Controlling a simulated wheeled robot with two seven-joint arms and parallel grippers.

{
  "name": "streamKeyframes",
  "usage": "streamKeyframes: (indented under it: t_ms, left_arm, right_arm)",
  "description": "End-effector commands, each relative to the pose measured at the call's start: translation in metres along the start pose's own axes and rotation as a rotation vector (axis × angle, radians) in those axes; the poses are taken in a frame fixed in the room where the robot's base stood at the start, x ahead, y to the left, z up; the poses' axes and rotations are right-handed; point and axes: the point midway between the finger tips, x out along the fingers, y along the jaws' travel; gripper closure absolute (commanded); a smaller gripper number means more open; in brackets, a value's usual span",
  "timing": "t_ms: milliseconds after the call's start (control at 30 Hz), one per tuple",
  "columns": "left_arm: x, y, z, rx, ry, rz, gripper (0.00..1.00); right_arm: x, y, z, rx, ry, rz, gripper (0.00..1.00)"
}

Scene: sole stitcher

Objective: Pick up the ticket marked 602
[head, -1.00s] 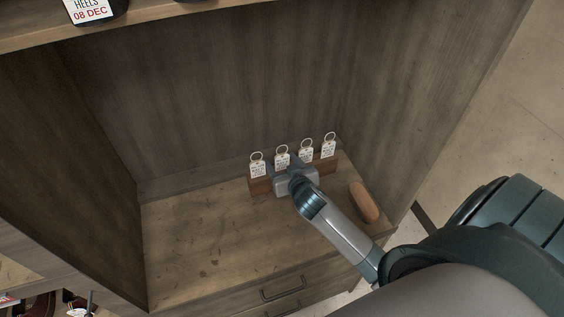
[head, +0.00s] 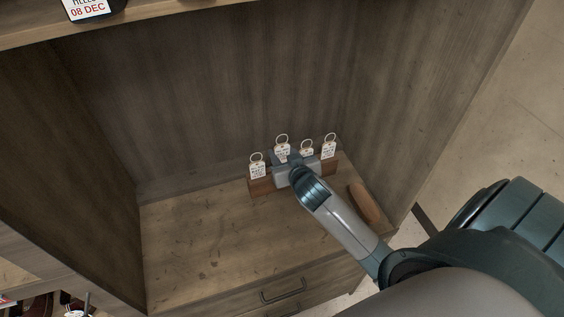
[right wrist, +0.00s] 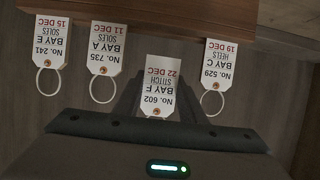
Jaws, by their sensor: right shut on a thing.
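The ticket marked 602 (right wrist: 158,90) is a white tag reading BAY F, STITCH, 22 DEC, upside down in the right wrist view. It also shows in the head view (head: 282,149), second from left and higher than its neighbours. My right gripper (head: 284,160) is shut on it, a finger on each side. Ticket 529 (right wrist: 221,65) is to one side; tickets 735 (right wrist: 107,50) and 241 (right wrist: 49,43) are on the other. These three stand at the wooden rack (head: 260,187). My left gripper is not in view.
The rack stands near the back right of a wooden cabinet shelf (head: 200,245). A brown oblong object (head: 364,203) lies right of my arm. The cabinet's walls enclose the back and sides. The left part of the shelf is clear.

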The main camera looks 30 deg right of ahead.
Motion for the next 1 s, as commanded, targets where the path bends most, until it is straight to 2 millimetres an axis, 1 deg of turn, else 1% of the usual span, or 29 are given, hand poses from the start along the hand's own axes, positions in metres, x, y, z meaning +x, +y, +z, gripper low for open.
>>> streamKeyframes:
  t_ms: [100, 200, 333, 500, 1000]
  left_arm:
    - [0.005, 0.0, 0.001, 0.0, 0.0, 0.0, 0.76]
    - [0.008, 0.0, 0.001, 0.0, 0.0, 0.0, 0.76]
    - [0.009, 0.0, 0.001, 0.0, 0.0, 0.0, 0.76]
    - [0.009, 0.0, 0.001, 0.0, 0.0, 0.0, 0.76]
    - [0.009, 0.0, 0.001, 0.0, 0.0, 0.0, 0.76]
  right_arm:
    - [-0.007, 0.0, -0.02, 0.001, 0.005, -0.001, 0.84]
    - [-0.013, 0.0, -0.034, 0.0, 0.005, -0.001, 0.84]
    - [-0.018, 0.0, -0.045, 0.001, 0.003, -0.001, 0.84]
    - [-0.02, 0.0, -0.049, -0.001, 0.0, -0.001, 0.84]
    - [-0.02, 0.0, -0.049, 0.0, 0.0, 0.0, 0.84]
